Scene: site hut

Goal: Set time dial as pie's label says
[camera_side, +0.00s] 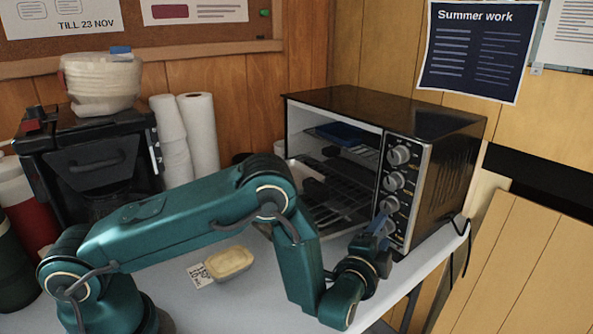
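The pie (229,263) sits in a pale container on the table, left of my forearm. A small white label (200,275) with dark print lies at its left side; the print is too small to read. The black toaster oven (432,118) has a column of grey dials on its front right panel, with an upper dial (399,155), one below it (394,180) and a lower one (390,204). My gripper (379,224) is at the bottom of this column, partly covering the lowest dial. Contact, finger opening and the dial settings cannot be made out.
The oven front is open, showing wire racks and a blue item (342,133) inside. A black coffee machine (95,160) with stacked filters and paper rolls (199,130) stand behind my arm. The table's right edge is close to my gripper.

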